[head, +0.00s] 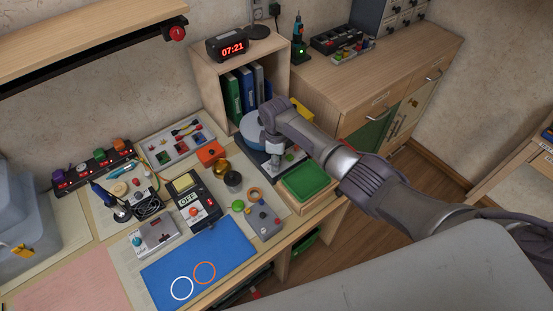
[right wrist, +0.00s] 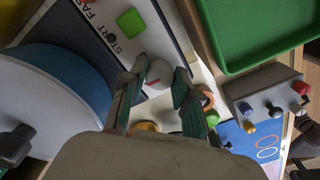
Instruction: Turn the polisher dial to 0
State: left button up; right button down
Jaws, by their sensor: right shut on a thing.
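The polisher (head: 252,131) stands at the back right of the bench, in front of the binder shelf, with a blue and white round wheel. In the right wrist view its wheel (right wrist: 60,85) fills the left side. Its white panel carries a green button (right wrist: 131,22) and the printed words START and FAS, the latter cut off. A pale round dial (right wrist: 158,70) with a red mark sits on that panel. My right gripper (right wrist: 161,78) is shut on the dial, one finger on each side. In the head view the gripper (head: 276,150) hides the dial. My left gripper is out of view.
A green tray (head: 305,181) lies just right of the polisher. A grey box with knobs (head: 263,217), an orange box (head: 210,153) and a black device reading OFF (head: 193,201) stand nearby.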

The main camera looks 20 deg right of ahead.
jog(key=n, duration=0.6)
jog(key=shift+w+n, duration=0.1)
jog(key=shift+n, duration=0.2)
jog(key=n+b, duration=0.1)
jog(key=n, duration=0.2)
jog(key=shift+n+b, duration=0.4)
jog(key=shift+n, duration=1.7)
jog(key=shift+a, duration=0.1)
jog(key=c, duration=0.8)
grip_release()
jog(key=shift+c, duration=0.2)
